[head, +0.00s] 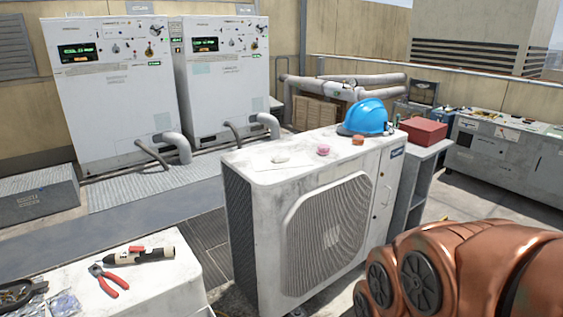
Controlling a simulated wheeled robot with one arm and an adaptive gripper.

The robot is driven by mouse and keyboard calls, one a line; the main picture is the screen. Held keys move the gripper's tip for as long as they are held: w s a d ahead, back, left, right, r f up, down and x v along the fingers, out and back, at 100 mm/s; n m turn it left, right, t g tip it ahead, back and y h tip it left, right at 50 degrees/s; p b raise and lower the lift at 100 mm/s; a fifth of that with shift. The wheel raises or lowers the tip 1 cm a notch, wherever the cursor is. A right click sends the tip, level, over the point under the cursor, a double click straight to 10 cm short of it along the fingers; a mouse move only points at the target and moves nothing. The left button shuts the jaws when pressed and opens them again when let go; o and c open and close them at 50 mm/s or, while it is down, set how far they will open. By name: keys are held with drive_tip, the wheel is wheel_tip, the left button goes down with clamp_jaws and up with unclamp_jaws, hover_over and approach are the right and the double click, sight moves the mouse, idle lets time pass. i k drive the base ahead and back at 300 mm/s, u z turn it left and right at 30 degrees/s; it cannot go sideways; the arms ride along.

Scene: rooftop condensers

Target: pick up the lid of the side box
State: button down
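No part is plainly marked as the side box or its lid. A red closed box (423,131) sits on a grey stand (416,165) just right of the white condenser (300,215). A low grey box (38,196) with a flat top lies on the floor at the far left. I cannot tell which of these is the side box. A copper-coloured link of my arm fills the lower right corner. My gripper is out of view, so its fingers and anything in them are hidden.
A blue helmet (367,117) and small pink (323,150) and orange-brown (358,140) pieces lie on the condenser top. Red-handled pliers (110,281) and a pen-like tool (138,255) lie on a white surface at lower left. Tall white cabinets (110,100) and pipes stand behind.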

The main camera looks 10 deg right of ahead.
sight(259, 164)
drive_tip(key=k, duration=0.5)
drive_tip(key=z, duration=1.65)
drive_tip(key=i, duration=2.1)
drive_tip(key=u, duration=3.4)
drive_tip(key=i, duration=0.5)
